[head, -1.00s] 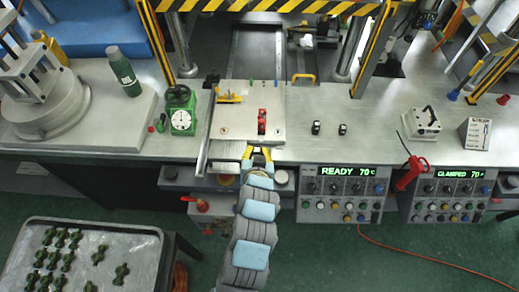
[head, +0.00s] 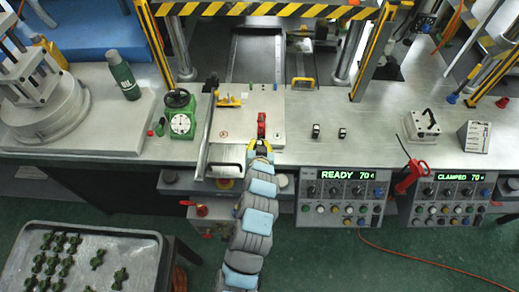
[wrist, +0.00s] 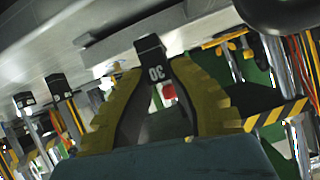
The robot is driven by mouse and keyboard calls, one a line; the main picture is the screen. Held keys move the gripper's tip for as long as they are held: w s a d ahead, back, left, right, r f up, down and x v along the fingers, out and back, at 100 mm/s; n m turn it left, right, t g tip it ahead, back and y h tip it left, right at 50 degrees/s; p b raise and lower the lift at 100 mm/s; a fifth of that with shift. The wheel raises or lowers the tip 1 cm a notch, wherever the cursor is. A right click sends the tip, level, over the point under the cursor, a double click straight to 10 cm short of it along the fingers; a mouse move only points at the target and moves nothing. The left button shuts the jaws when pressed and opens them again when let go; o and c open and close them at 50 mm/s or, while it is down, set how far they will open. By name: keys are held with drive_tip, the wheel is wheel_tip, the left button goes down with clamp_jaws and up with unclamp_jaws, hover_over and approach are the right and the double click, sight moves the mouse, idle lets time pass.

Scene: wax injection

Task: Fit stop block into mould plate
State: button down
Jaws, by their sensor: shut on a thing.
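My gripper (head: 260,145) is at the front edge of the light grey mould plate (head: 240,122) in the head view. In the wrist view, its yellow fingers (wrist: 158,72) are shut on a black stop block marked 30 (wrist: 152,58). The block looks upright between the fingertips; whether it touches the plate I cannot tell. A red part (head: 261,118) stands on the plate just beyond my gripper; red also shows between the fingers (wrist: 169,91). Two similar small blocks (head: 316,131) (head: 342,133) stand on the bench to the right; they also show in the wrist view (wrist: 24,101) (wrist: 58,87).
A yellow clamp (head: 230,100) lies on the plate's left part, beside a long bar (head: 206,138). Yellow-black press posts (head: 369,55) rise behind. Control boxes (head: 342,195) hang at the front. Bench to the right is mostly clear.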

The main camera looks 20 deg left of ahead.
drive_tip(key=shift+w+f, duration=0.25)
drive_tip(key=shift+f, duration=1.5)
drive_tip(key=shift+f, duration=0.1)
drive_tip(key=c, duration=1.1)
unclamp_jaws()
